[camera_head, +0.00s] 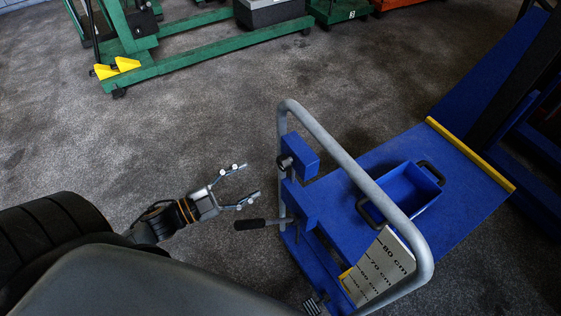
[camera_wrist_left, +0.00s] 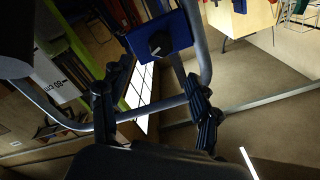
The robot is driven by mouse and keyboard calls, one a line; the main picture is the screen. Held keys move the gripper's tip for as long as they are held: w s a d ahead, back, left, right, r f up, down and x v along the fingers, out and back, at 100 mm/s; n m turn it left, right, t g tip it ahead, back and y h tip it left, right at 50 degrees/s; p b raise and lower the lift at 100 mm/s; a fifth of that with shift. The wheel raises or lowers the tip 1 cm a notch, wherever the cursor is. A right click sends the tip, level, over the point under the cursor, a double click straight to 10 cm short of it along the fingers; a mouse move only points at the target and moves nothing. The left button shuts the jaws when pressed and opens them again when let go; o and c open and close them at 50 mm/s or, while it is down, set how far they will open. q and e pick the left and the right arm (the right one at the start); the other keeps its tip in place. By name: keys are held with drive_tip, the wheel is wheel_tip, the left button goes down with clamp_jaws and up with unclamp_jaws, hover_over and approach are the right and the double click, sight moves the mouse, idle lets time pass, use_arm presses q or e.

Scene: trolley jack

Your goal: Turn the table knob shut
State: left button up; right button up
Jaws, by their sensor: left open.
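The blue lift trolley (camera_head: 440,190) stands right of centre in the head view, with a grey tube handle frame. A black knob (camera_head: 285,162) sits on the left side of a blue block (camera_head: 301,155) by the frame's upright. In the left wrist view the round black knob (camera_wrist_left: 160,43) shows on the face of the blue block, beyond the fingers. My left gripper (camera_head: 248,181) is open and empty, left of the knob and apart from it. Its two spread fingers also show in the left wrist view (camera_wrist_left: 157,80). My right gripper is not in view.
A lever with a black grip (camera_head: 250,224) sticks out left from the trolley, below my left gripper. A blue bin (camera_head: 408,190) and a height scale plate (camera_head: 379,268) are on the trolley. A green jack (camera_head: 205,50) stands at the back. The floor on the left is clear.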

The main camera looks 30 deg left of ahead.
sight(280, 165)
use_arm(q)
drive_tip(key=p+x, duration=0.1)
drive_tip(key=x, duration=0.9)
drive_tip(key=shift+w+d, duration=0.15)
drive_tip(key=shift+w, duration=0.1)
drive_tip(key=c, duration=1.2)
